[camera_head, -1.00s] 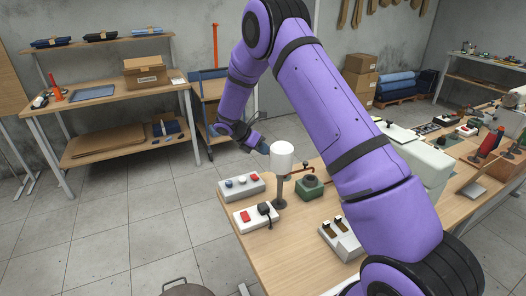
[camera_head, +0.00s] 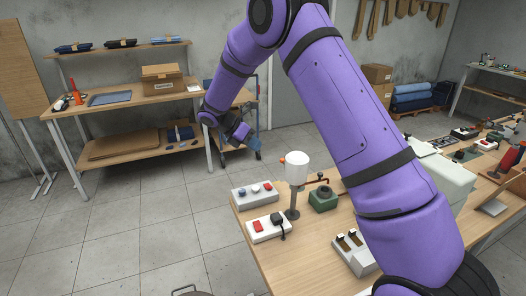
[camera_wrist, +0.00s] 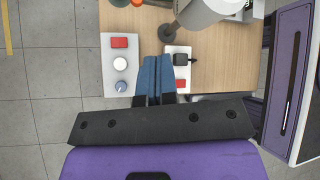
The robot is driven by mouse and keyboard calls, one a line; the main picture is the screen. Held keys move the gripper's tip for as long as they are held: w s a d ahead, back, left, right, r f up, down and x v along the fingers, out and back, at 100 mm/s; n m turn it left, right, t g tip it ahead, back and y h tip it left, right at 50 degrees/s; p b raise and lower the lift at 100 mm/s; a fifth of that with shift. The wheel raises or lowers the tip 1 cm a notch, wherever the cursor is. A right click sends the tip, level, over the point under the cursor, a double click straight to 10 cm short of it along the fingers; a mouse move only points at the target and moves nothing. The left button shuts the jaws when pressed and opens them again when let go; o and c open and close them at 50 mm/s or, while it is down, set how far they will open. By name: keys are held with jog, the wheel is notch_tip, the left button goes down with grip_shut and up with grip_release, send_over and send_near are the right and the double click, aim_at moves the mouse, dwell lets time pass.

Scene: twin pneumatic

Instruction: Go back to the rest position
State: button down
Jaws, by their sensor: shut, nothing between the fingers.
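My gripper (camera_head: 254,143) is at the end of my purple arm, above and left of the near corner of the wooden workbench (camera_head: 292,262). In the wrist view its two blue fingers (camera_wrist: 156,76) lie side by side, shut and empty. Below them are a white box with a red button, white knob and blue knob (camera_wrist: 120,64) and a second white box with a red switch and black part (camera_wrist: 178,50). In the head view these are the button box (camera_head: 255,194) and switch box (camera_head: 268,228). The fingers appear apart from both.
A white-topped lamp post (camera_head: 296,168) stands on the bench near my gripper. A green block (camera_head: 323,199) and a grey box with two levers (camera_head: 353,253) sit beside it. A shelf unit (camera_head: 130,106) stands at the back left. The tiled floor (camera_head: 140,225) left of the bench is clear.

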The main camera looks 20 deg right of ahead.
jog(key=shift+a+r, duration=0.5)
jog(key=s+d+r+m+t+y, duration=0.25)
jog(key=s+r+m+y, duration=0.25)
jog(key=s+r+m, duration=0.9)
jog(key=s+r+m+t+y, duration=0.2)
jog(key=s+r+m, duration=0.1)
jog(key=s, duration=1)
jog(key=s+r+m+t+y, duration=0.1)
jog(key=s+r+m+t, duration=0.2)
jog(key=s, duration=1.1)
notch_tip(320, 180, up, 3)
jog(key=shift+r+m+y, duration=0.1)
jog(key=shift+m+y, duration=0.3)
jog(key=shift+m, duration=0.1)
jog(key=shift+d, duration=0.1)
